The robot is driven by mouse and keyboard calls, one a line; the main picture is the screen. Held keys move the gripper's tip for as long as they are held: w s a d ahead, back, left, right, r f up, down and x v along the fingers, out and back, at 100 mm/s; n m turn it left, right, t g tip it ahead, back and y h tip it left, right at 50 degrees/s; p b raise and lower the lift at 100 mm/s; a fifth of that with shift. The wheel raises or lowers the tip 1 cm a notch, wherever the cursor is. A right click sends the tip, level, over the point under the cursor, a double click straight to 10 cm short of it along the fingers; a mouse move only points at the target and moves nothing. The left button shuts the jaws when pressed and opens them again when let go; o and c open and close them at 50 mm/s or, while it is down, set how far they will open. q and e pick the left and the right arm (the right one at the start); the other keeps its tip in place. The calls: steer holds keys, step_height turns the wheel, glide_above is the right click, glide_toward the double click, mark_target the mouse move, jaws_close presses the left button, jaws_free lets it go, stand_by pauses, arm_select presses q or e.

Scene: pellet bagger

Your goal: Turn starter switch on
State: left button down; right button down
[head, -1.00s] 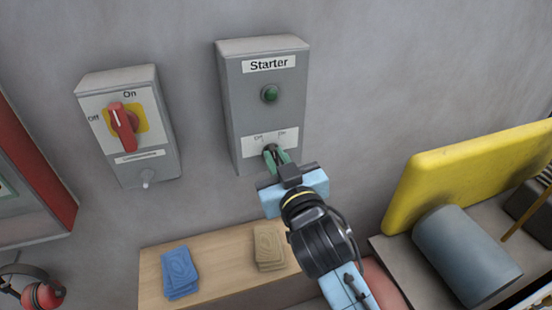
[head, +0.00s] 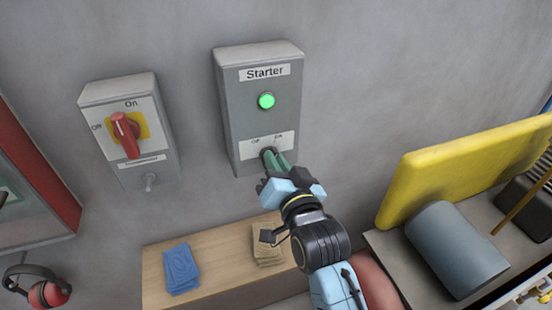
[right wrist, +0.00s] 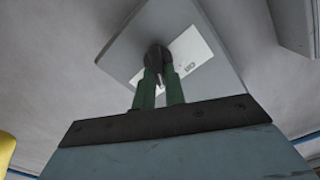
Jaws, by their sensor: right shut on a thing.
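The grey starter box (head: 235,120) is on the wall in the head view, labelled "Starter". Its round green lamp (head: 266,101) is lit bright. Below it is a white plate (head: 283,141) with off and on marks. The dark starter switch (right wrist: 158,58) shows in the right wrist view between green fingers. My right gripper (head: 271,156) is shut on the switch knob and covers most of it in the head view; it also shows in the right wrist view (right wrist: 158,80). The gripper is rolled relative to the box. My left gripper is not in view.
Left of the starter is another box with a red rotary handle (head: 125,135) pointing near "On". Below, a wooden shelf (head: 215,262) holds blue cloths (head: 180,268) and tan gloves (head: 267,248). Red ear muffs (head: 47,294) hang lower left. A yellow panel (head: 450,175) and grey cylinder (head: 455,250) stand right.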

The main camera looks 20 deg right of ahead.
stand_by(0.5)
steer(key=c, duration=1.5)
jaws_free()
steer(key=shift+o, duration=0.2)
